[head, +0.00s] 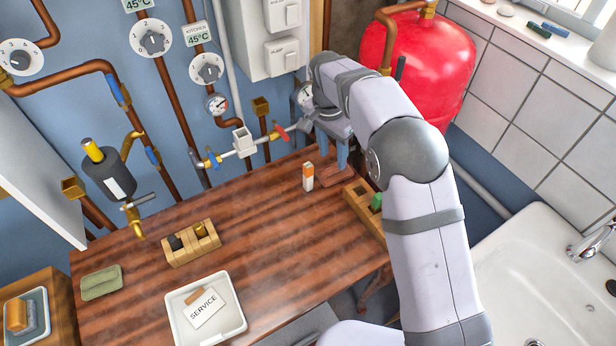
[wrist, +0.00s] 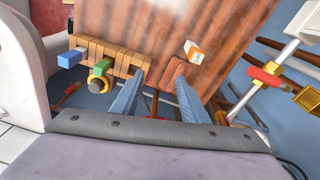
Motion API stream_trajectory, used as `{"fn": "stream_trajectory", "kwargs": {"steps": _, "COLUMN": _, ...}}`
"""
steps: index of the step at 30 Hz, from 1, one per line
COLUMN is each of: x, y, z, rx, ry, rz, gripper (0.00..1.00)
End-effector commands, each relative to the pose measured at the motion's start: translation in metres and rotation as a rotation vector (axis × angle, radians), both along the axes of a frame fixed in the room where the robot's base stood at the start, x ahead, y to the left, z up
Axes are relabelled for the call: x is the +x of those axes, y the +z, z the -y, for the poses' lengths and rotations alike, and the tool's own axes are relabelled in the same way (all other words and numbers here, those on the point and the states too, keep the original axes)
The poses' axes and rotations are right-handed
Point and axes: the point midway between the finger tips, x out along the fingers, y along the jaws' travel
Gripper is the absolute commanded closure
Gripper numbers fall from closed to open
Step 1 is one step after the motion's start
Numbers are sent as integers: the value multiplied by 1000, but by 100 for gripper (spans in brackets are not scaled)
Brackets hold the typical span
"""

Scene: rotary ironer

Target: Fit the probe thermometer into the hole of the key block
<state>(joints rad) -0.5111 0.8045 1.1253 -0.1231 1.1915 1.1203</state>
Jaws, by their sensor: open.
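The wooden block on the right of the bench (head: 359,203), which looks like the key block, is partly hidden behind my arm. In the wrist view the block (wrist: 118,56) has several slots, with a blue piece (wrist: 70,60) and a green piece (wrist: 102,67) at it. A small white-and-orange piece (head: 308,177) stands on the bench left of my gripper, possibly the probe thermometer; it also shows in the wrist view (wrist: 194,51). My gripper (head: 336,168) is open and empty, pointing down between this piece and the block. Its fingers (wrist: 161,80) show apart in the wrist view.
A second wooden block (head: 190,250) holds a black and a brass piece. A white tray (head: 237,323) with a SERVICE card and a green pad (head: 101,283) lie at the front left. Pipes with valves (head: 245,145) run behind the bench. A red tank (head: 420,65) stands behind my arm.

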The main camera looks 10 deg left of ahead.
Motion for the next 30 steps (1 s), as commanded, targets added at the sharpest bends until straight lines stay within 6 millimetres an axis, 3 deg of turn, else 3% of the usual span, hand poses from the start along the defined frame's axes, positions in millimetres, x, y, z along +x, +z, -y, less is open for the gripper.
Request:
{"fn": "stream_trajectory", "kwargs": {"steps": 3, "x": 6, "y": -11, "z": -36, "rx": -2, "ry": -60, "rz": 19, "gripper": 59}}
{"fn": "stream_trajectory", "kwargs": {"steps": 9, "x": 7, "y": -19, "z": -68, "rx": 1, "ry": -133, "rz": 44, "gripper": 59}}
{"fn": "stream_trajectory", "kwargs": {"steps": 15, "x": 7, "y": -21, "z": -77, "rx": 3, "ry": -156, "rz": 51, "gripper": 59}}
{"fn": "stream_trajectory", "kwargs": {"steps": 30, "x": 10, "y": -43, "z": -74, "rx": 3, "ry": -155, "rz": 51, "gripper": 59}}
